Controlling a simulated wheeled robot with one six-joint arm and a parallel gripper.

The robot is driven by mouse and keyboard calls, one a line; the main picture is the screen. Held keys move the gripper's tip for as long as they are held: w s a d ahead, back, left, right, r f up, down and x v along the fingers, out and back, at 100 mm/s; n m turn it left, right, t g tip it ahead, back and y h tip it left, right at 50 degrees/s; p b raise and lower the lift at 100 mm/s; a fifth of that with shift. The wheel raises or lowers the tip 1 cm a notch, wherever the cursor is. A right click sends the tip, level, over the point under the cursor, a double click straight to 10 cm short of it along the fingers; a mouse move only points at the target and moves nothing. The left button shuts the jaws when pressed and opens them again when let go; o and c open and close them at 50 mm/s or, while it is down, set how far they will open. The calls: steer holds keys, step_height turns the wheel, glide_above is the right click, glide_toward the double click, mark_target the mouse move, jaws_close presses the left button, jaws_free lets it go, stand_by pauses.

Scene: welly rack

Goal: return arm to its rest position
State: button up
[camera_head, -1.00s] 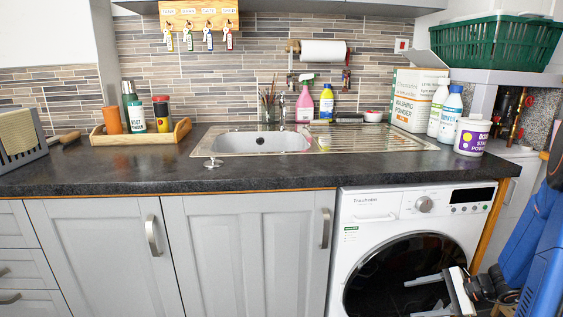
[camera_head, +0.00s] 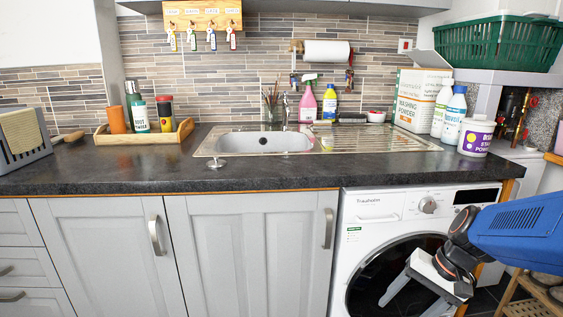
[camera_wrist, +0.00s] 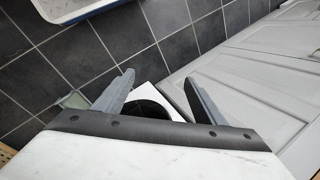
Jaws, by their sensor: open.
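My gripper (camera_head: 405,306) is low at the right in the head view, in front of the washing machine (camera_head: 362,238), with its fingers pointing down and left. The fingers are apart and nothing is between them. In the wrist view my gripper (camera_wrist: 160,78) also shows two separate grey fingers over the dark tiled floor (camera_wrist: 115,30). My blue arm reaches in from the right edge and hides part of the machine's front.
The dark worktop (camera_head: 110,172) holds a wooden tray (camera_head: 147,137), a sink (camera_head: 262,141), bottles and a washing powder box (camera_head: 412,100). A green basket (camera_head: 497,42) stands at upper right. A wooden rack (camera_head: 515,300) is at lower right. Grey cupboards (camera_head: 250,250) line the left.

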steer(key=s+r+n+t+h, duration=0.3)
steer(key=s+r, duration=0.4)
steer(key=s, duration=0.3)
steer(key=shift+a+n+t+h, duration=0.25)
steer(key=shift+n+h, duration=0.45)
steer(key=shift+n, duration=0.7)
